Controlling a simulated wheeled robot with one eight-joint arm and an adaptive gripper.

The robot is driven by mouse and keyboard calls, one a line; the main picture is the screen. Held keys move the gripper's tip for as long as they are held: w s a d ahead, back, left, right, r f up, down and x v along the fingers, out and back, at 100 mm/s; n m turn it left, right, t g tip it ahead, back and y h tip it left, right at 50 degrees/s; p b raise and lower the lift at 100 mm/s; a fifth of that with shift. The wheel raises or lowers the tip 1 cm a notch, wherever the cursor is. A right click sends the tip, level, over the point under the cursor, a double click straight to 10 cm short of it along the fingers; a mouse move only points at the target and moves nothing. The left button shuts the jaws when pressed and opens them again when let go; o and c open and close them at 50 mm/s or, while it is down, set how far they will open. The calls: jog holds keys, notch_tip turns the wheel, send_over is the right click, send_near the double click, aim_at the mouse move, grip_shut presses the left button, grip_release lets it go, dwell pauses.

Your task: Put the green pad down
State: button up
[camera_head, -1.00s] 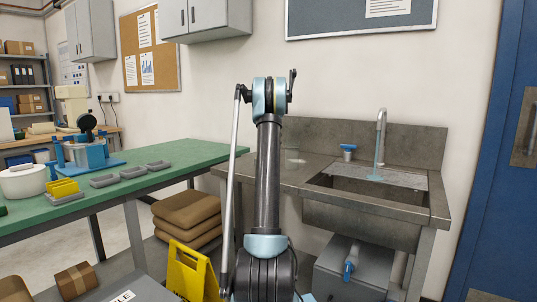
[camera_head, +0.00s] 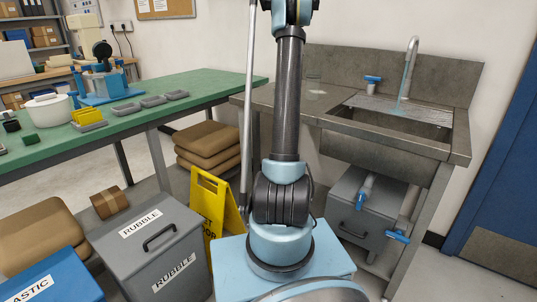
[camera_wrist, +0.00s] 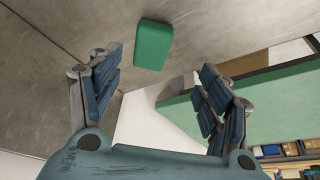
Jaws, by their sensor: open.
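The green pad (camera_wrist: 153,45) is a small rounded block in the wrist view. It appears to lie flat on a grey metal surface (camera_wrist: 215,30). My gripper (camera_wrist: 160,72) is open, with its two blue-grey fingers spread wide and nothing between them. The pad is beyond the fingertips, apart from both fingers. In the head view my arm rises out of the top of the picture, so my gripper is hidden there. I cannot make out the pad in that view.
A steel sink bench (camera_head: 340,118) with a running tap (camera_head: 410,60) stands behind my arm. The green-topped bench (camera_head: 205,88) to the left carries trays and tools. A yellow floor sign (camera_head: 213,205), a grey rubble bin (camera_head: 150,245) and sacks (camera_head: 208,145) stand below.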

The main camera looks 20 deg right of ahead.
jog(key=s+a+f, duration=0.1)
jog(key=s+a, duration=0.6)
jog(key=s, duration=0.4)
jog(key=s+a+f+n+g, duration=0.1)
jog(key=s+a, duration=0.7)
jog(key=s, duration=0.2)
jog(key=s+a+f, duration=0.1)
jog(key=s+a, duration=0.6)
jog(key=s, duration=0.4)
jog(key=s+a+f, duration=0.4)
jog(key=s+f, duration=0.8)
jog(key=s, duration=0.2)
jog(key=s+a+f+g, duration=0.1)
jog(key=s+a+f, duration=0.3)
jog(key=s+f, duration=0.7)
jog(key=s, duration=0.4)
jog(key=shift+s+a+f+n, duration=0.15)
jog(key=shift+f+n, duration=0.15)
jog(key=shift+f, duration=0.1)
jog(key=shift+w+f, duration=0.2)
jog(key=shift+w, duration=0.25)
